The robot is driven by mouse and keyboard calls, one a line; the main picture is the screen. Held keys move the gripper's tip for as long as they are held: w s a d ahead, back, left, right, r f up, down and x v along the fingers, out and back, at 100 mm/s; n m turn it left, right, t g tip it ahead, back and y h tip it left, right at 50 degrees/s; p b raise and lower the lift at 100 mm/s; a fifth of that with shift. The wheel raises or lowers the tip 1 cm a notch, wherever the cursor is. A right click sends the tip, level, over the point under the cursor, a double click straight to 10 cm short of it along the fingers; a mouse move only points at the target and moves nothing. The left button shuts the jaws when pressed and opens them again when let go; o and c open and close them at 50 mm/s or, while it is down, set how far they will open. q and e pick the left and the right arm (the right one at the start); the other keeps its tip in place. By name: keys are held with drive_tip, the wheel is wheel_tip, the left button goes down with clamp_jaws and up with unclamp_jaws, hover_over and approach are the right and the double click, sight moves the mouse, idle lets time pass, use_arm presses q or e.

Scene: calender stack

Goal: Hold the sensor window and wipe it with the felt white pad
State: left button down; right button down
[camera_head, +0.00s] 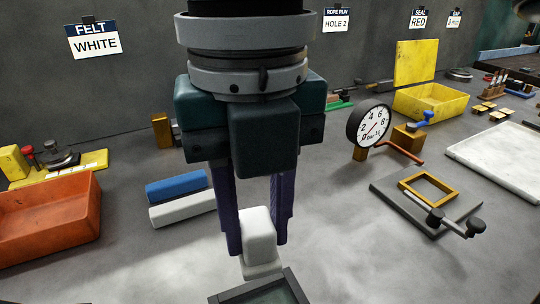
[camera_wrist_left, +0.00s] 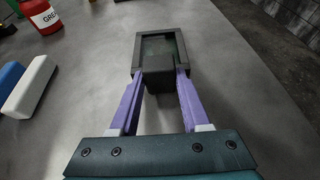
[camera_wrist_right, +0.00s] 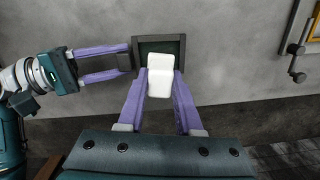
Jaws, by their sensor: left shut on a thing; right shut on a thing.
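The felt white pad (camera_head: 258,228) is held between the purple fingers of my right gripper (camera_head: 257,243). It also shows in the right wrist view (camera_wrist_right: 160,76), in front of the lower middle of the sensor window. The sensor window (camera_wrist_left: 160,47) is a dark-framed rectangle with a greenish pane and a dark block as its grip. My left gripper (camera_wrist_left: 159,76) is shut on that block and comes in from the left in the right wrist view (camera_wrist_right: 128,62). In the head view only the window's upper end (camera_head: 262,287) shows. I cannot tell whether pad and pane touch.
A blue bar (camera_head: 176,186) and a white bar (camera_head: 183,208) lie left of my right gripper. An orange bin (camera_head: 45,222) is at the left, a dial gauge (camera_head: 371,126) and a plate with a brass frame (camera_head: 402,203) at the right. A wall sign (camera_head: 94,40) reads FELT WHITE.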

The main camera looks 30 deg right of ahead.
sight(254, 278)
drive_tip(key=shift+s+a+f, duration=0.1)
drive_tip(key=shift+a+f, duration=0.1)
drive_tip(key=shift+f, duration=0.25)
drive_tip(key=shift+s+a+f, duration=0.1)
drive_tip(key=shift+a+f, duration=0.05)
drive_tip(key=shift+f, duration=3.05)
drive_tip(key=shift+f, duration=1)
